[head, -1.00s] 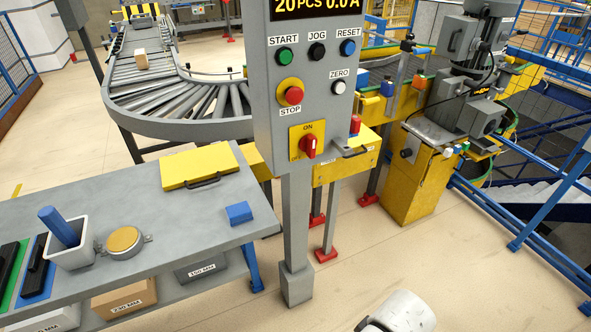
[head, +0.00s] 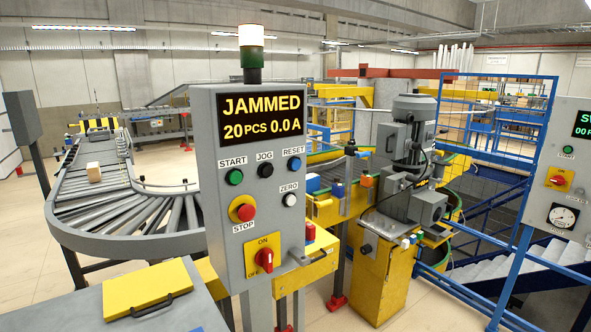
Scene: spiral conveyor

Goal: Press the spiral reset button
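The blue reset button (head: 294,163) sits at the upper right of the grey control box (head: 217,215), under the label RESET. The green start button (head: 235,177) and black jog button (head: 265,170) are to its left, and the white zero button (head: 290,199) is below it. A red stop button (head: 245,212) on a yellow ring and a red rotary switch (head: 265,258) are lower. The display (head: 260,117) reads JAMMED, 20 PCS, 0.0 A. My gripper is not in view.
A curved roller conveyor (head: 128,212) with a carton (head: 94,172) is at left. Yellow machinery (head: 375,270) and blue railing (head: 513,265) stand at right. A second control box (head: 557,190) is at far right.

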